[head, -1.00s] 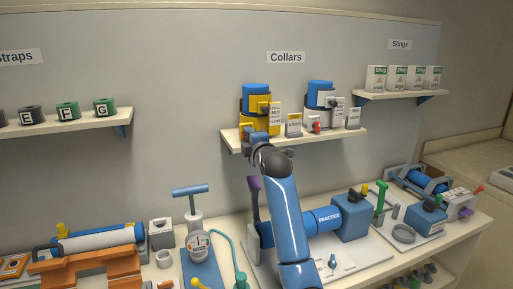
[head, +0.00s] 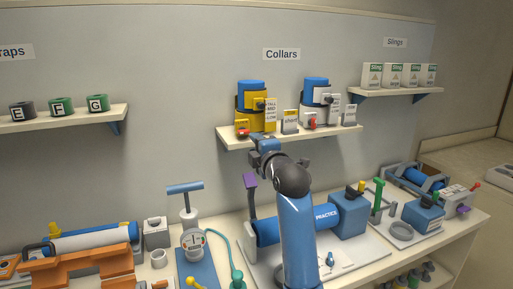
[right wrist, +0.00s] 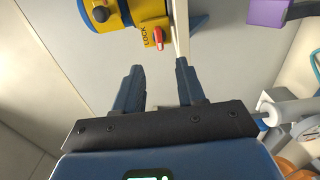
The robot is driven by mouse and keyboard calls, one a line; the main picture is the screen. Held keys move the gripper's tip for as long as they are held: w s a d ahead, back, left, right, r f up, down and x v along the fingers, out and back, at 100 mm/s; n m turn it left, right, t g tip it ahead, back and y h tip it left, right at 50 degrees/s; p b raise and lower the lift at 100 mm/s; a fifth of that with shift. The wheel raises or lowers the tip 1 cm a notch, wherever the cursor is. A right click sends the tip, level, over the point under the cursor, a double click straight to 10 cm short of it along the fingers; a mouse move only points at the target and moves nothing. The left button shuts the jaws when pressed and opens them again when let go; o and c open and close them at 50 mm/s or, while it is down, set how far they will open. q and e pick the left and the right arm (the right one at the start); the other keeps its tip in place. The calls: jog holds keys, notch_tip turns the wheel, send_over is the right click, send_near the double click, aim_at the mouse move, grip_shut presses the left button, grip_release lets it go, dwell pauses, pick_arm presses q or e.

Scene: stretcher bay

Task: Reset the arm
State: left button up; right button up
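My right gripper (head: 263,143) is just below the front edge of the Collars shelf, in front of the yellow-and-blue collar (head: 254,103). In the right wrist view its two dark fingers (right wrist: 158,66) are apart, with nothing between them. The collar's yellow body (right wrist: 130,14) shows beyond the fingertips, with a red lever (right wrist: 157,36) beside the word LOCK. The gripper is clear of this lever. The head view shows the red lever (head: 242,132) at the collar's lower left. My left gripper is in neither view.
A grey-and-blue collar (head: 315,95) stands to the right on the same shelf (head: 335,133). Below, the bench holds a blue PRACTICE limb (head: 325,216), a purple-topped lever (head: 250,182), a pump (head: 187,200) and an orange stand (head: 85,262). Open air lies left of my right arm above the bench.

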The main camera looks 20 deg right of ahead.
dwell(0.4)
notch_tip(320, 180, up, 6)
jog(key=s+m+t, duration=0.2)
jog(key=m+t, duration=0.1)
jog(key=m, duration=0.3)
jog(key=s+f+m+t+h, duration=0.1)
jog(key=s+f+m, duration=0.6)
jog(key=f, duration=0.5)
jog(key=s+f+m+t, duration=0.2)
jog(key=s+f+m, duration=0.2)
jog(key=s+f, duration=0.7)
jog(key=s+a+f+m+g, duration=0.1)
jog(key=s+f+g, duration=0.5)
jog(key=s+f, duration=1.4)
jog(key=s+a, duration=0.1)
jog(key=s, duration=0.3)
jog(key=shift+s+a+f+m, duration=0.15)
jog(key=shift+f+m, duration=0.15)
